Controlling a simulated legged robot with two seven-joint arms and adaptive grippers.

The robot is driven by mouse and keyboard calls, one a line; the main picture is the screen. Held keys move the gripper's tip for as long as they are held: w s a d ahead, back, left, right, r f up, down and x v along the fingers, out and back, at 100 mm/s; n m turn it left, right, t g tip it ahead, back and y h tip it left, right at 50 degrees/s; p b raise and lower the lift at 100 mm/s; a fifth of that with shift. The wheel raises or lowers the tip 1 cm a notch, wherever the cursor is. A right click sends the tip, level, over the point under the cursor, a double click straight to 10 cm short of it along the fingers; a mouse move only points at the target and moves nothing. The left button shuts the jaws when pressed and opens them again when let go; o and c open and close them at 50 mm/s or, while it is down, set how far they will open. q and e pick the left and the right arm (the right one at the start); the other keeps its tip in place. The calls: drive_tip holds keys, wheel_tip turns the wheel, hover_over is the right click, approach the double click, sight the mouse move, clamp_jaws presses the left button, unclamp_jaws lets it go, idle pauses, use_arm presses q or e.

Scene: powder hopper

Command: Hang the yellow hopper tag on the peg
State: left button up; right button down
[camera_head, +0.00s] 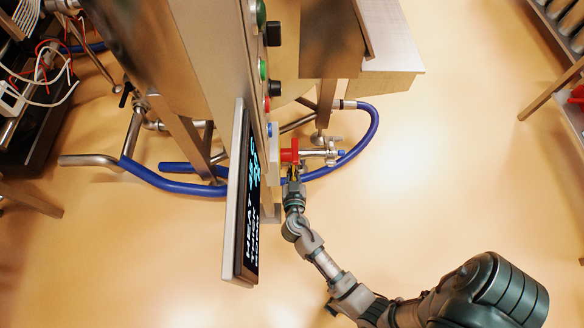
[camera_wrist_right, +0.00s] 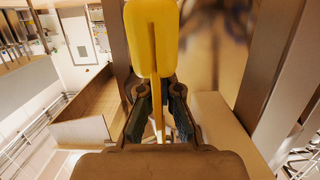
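The yellow hopper tag (camera_wrist_right: 153,38) fills the upper middle of the right wrist view, upright, with a narrow yellow strip running down between the fingers. My right gripper (camera_wrist_right: 157,92) has one finger on each side of the tag's lower part and appears shut on it. In the head view my right gripper (camera_head: 293,172) is just below a red part (camera_head: 289,155) beside the machine's panel; the tag is not clear there. I cannot make out the peg in either view. My left gripper is not in view.
A tilted display (camera_head: 243,200) and a column with buttons (camera_head: 262,70) stand left of my right arm. A metal valve (camera_head: 320,153) and blue hose (camera_head: 370,130) are close to the gripper's right. Open floor (camera_head: 450,170) lies farther right.

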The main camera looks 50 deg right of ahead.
drive_tip(key=shift+r, duration=0.1)
drive_tip(key=shift+d, duration=0.1)
drive_tip(key=c, duration=1.2)
unclamp_jaws()
drive_tip(key=shift+c, duration=0.2)
